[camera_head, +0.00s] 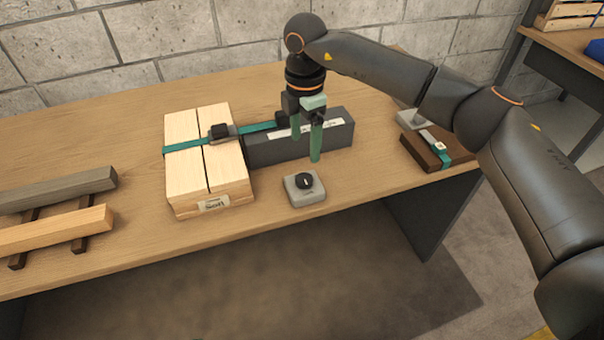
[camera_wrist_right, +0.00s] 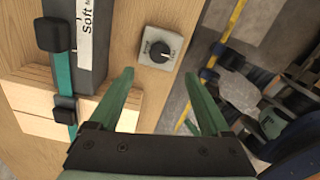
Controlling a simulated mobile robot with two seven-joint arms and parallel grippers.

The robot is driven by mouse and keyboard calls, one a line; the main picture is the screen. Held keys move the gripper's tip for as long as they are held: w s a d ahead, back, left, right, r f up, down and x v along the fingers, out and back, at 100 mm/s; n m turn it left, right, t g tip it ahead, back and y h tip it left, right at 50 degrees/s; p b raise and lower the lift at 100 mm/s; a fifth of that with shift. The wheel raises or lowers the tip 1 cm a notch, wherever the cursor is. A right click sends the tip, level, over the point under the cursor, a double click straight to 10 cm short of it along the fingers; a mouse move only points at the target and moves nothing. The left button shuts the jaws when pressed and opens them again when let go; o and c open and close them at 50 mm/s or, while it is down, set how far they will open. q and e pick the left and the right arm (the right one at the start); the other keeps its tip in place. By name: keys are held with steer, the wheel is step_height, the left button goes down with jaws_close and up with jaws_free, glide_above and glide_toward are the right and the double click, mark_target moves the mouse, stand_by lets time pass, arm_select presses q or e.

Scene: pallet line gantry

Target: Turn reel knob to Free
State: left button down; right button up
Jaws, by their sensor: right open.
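The reel knob (camera_head: 304,181) is a round black dial with a white pointer line, on a small grey box (camera_head: 305,199) near the table's front edge. My right gripper (camera_head: 307,153) is above and behind the knob, fingers pointing down. It is open and empty; both green fingers (camera_wrist_right: 165,95) show apart, not touching the knob. My left gripper is not in view.
A dark grey block (camera_head: 330,138) with a white label stands behind the knob box. A strapped stack of pale wood (camera_head: 182,187) is to its left. Timber bars (camera_head: 60,232) lie at the far left. A brown block (camera_head: 425,150) with a teal strap is at right.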

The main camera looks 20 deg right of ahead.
mark_target(304, 179)
step_height(304, 179, down, 11)
steer(key=shift+r, duration=0.2)
steer(key=shift+a, duration=0.1)
jaws_close()
stand_by(0.6)
